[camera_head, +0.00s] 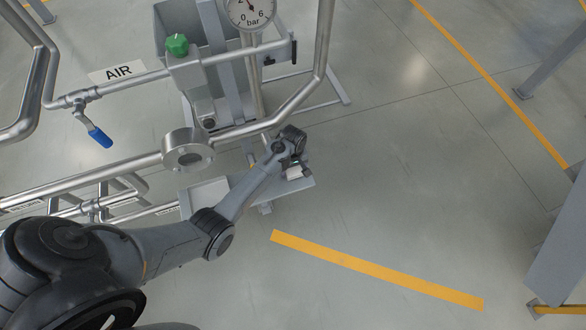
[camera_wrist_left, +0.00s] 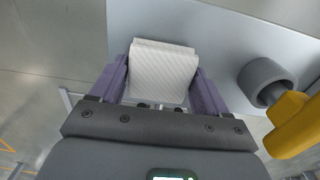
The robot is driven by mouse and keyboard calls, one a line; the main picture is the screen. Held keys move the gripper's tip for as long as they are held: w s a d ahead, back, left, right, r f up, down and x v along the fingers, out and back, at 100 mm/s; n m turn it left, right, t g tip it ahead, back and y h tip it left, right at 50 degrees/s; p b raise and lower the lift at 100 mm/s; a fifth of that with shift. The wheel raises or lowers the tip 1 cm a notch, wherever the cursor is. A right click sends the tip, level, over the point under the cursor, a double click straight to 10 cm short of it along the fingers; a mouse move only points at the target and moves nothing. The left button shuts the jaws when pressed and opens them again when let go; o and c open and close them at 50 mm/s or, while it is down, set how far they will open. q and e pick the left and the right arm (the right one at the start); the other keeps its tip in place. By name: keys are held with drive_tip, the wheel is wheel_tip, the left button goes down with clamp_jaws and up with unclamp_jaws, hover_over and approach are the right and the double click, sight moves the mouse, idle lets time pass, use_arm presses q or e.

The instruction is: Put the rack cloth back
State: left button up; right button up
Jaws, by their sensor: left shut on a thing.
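The rack cloth (camera_wrist_left: 163,72) is a white, folded, finely ribbed pad. In the left wrist view it sits between the two purple fingers of my left gripper (camera_wrist_left: 162,88), which is shut on it. In the head view the left gripper (camera_head: 293,168) is over the right part of a small grey shelf (camera_head: 305,183), with a bit of the white cloth (camera_head: 294,173) showing below it. Whether the cloth touches the shelf, I cannot tell. My right gripper is not in view.
A pale tray (camera_head: 207,192) is at the shelf's left. A grey cylinder (camera_wrist_left: 265,80) and a yellow part (camera_wrist_left: 293,127) are right of the gripper.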

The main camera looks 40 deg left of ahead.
use_arm(q)
drive_tip(key=shift+f, duration=0.2)
drive_tip(key=shift+f, duration=0.1)
drive_tip(key=o, duration=0.9)
wheel_tip(320, 180, up, 12)
drive_tip(key=p, duration=0.3)
drive_tip(key=s+d+r+m+t, duration=0.1)
drive_tip(key=s+d+r+m, duration=0.2)
drive_tip(key=s, duration=0.5)
drive_tip(key=s+d+r+m+t, duration=0.1)
drive_tip(key=s+d+r+m, duration=0.2)
drive_tip(key=s+m, duration=0.3)
drive_tip(key=s+d+r+m+t, duration=0.1)
drive_tip(key=s+d+m, duration=0.3)
drive_tip(key=s, duration=0.6)
drive_tip(key=shift+s+d+r+m+t, duration=0.15)
drive_tip(key=shift+r+m, duration=0.15)
drive_tip(key=shift+r, duration=0.15)
drive_tip(key=shift+d+r+m+t, duration=0.15)
drive_tip(key=shift+r+m, duration=0.15)
drive_tip(key=shift+r, duration=0.15)
